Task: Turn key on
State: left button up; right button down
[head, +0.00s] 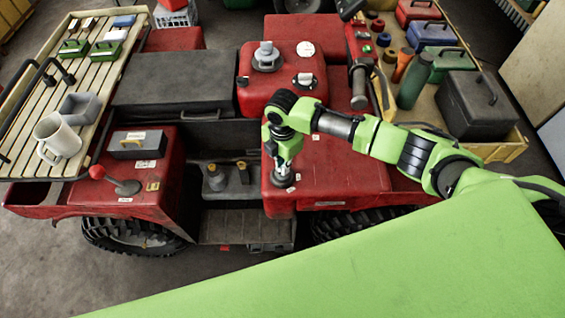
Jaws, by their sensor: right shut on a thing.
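My right arm comes in from the right, and its gripper (283,172) points down at the near left corner of the quad's red body (345,175). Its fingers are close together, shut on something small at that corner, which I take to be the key. The key itself is hidden by the fingers, so its turn angle cannot be seen. My left gripper is not in view.
A slatted rack (110,65) at the left holds a white mug (58,136), a grey tray and small boxes. A red-knobbed lever (98,172) stands on the left fender. Behind my forearm, a cargo bed holds a dark toolbox (475,104) and a green bottle (415,82).

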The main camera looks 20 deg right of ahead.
dwell(0.3)
jog(key=shift+r+m+p, duration=0.1)
jog(key=shift+m+p, duration=0.8)
jog(key=shift+m, duration=0.2)
jog(key=m, duration=0.2)
jog(key=shift+m, duration=0.3)
jog(key=c, duration=2.2)
grip_release()
jog(key=shift+r, duration=3.9)
